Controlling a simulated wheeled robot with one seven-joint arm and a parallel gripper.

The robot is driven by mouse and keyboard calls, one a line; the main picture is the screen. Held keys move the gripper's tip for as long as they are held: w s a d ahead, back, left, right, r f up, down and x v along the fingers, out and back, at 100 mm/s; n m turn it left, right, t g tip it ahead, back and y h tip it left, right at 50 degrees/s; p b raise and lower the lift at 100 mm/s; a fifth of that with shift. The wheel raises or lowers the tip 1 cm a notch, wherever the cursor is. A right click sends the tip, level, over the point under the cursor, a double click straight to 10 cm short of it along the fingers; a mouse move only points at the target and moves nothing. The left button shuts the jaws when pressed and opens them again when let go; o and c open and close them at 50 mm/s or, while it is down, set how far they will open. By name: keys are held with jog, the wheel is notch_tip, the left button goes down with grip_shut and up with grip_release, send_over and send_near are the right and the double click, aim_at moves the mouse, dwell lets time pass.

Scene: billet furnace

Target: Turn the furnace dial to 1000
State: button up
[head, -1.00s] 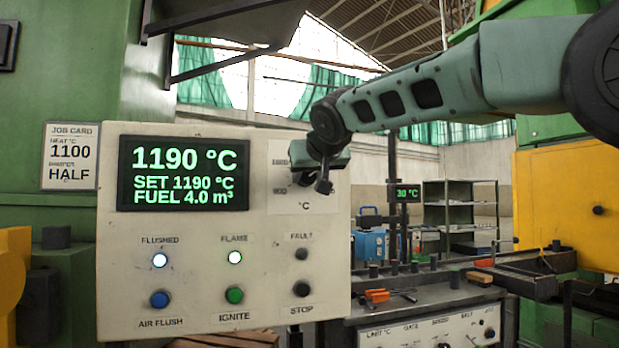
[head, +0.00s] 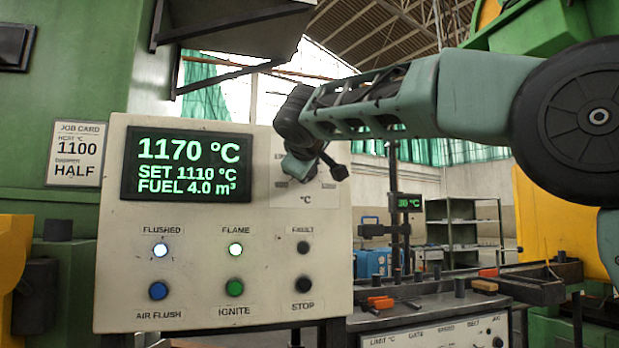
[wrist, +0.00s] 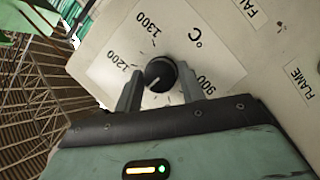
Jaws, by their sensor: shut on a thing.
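The furnace dial (wrist: 161,74) is a round black knob with a white pointer line, on a white scale plate in the wrist view. 1200, 1300 and 900 show around it; the lower part of the scale is hidden by my gripper (wrist: 156,92). The pointer is toward the lower left, past 1200 on the hidden side. My gripper is shut on the dial, one finger on each side. In the head view my gripper and wrist cover the dial. The display (head: 187,166) reads 1170 °C, SET 1110 °C, FUEL 4.0 m³.
The cream control panel (head: 130,285) has a lit FLUSHED lamp (head: 160,250) and FLAME lamp (head: 236,249); the FAULT lamp (head: 303,248) is dark. Buttons sit below them. A job card (head: 76,153) reads 1100 and HALF. A cluttered workbench (head: 440,315) stands at right.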

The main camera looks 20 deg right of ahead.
jog(key=shift+f+n+t+h+b, duration=0.15)
jog(key=shift+n+t+h+b, duration=0.4)
jog(key=shift+n+b, duration=1.2)
jog(key=shift+f+n+t+h+b, duration=0.1)
jog(key=shift+n+t+b, duration=0.75)
jog(key=shift+n+b, duration=0.9)
jog(key=shift+f+n+t+h+b, duration=0.25)
jog(key=shift+n+t+b, duration=0.7)
jog(key=shift+n, duration=1.35)
jog(key=shift+r+g, duration=0.15)
jog(key=shift+g, duration=0.1)
jog(key=o, duration=1)
jog(key=shift+c, duration=0.2)
jog(key=shift+b, duration=0.3)
